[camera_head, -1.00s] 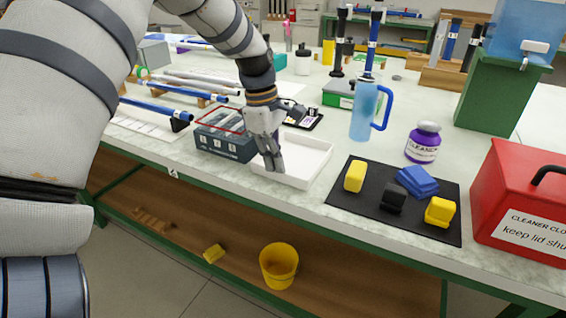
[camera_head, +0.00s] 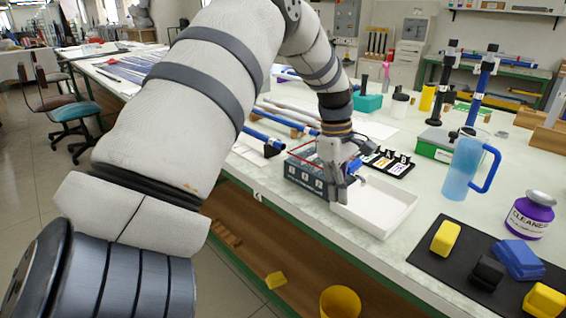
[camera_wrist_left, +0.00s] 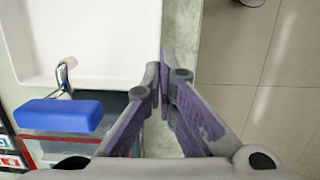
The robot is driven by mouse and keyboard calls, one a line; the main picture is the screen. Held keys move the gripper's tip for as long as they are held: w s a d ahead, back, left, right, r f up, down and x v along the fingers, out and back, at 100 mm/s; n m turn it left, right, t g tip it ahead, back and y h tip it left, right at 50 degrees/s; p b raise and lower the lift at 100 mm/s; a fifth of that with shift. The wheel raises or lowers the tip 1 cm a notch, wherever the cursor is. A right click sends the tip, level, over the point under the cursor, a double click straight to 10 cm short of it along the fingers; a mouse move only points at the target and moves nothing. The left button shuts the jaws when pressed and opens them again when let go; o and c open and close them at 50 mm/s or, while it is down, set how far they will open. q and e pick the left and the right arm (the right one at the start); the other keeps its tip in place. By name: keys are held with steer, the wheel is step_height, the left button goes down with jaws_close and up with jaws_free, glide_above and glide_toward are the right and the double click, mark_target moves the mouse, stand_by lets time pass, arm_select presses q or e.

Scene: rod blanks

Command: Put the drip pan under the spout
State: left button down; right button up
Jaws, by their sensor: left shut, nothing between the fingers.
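The white, shallow rectangular pan (camera_head: 392,221) lies flat on the bench near its front edge, and it seems empty. It fills the upper left of the left wrist view (camera_wrist_left: 85,79). My left gripper (camera_head: 337,195) is at the pan's left corner, with its fingers shut and nothing between them. In the left wrist view its fingertips (camera_wrist_left: 160,76) meet just beside the pan's wall. A metal piece with a blue handle (camera_wrist_left: 58,115) is close beside the fingers, by the pan's edge. My right gripper is not in view.
A grey compartment box (camera_head: 305,177) stands close left of the pan. A blue jug (camera_head: 462,168) stands behind and right of it. A black mat (camera_head: 452,262) with yellow, blue and black blocks and a purple cleaner bottle (camera_head: 529,215) are at right. A yellow bucket (camera_head: 340,302) is below.

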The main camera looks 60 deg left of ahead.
arm_select(q)
steer(key=s+a+b, duration=0.1)
steer(key=a, duration=0.5)
steer(key=s+a+b, duration=0.1)
steer(key=s+a, duration=0.1)
steer(key=a, duration=0.4)
steer(key=s+a+b, duration=0.1)
steer(key=s+a, duration=0.1)
steer(key=a, duration=0.4)
steer(key=shift+s+a+f+b, duration=0.1)
steer(key=shift+a+f+b, duration=0.2)
steer(key=shift+f+b, duration=0.1)
steer(key=shift+s+a+r, duration=0.2)
steer(key=shift+a+r, duration=0.15)
steer(key=shift+a, duration=0.25)
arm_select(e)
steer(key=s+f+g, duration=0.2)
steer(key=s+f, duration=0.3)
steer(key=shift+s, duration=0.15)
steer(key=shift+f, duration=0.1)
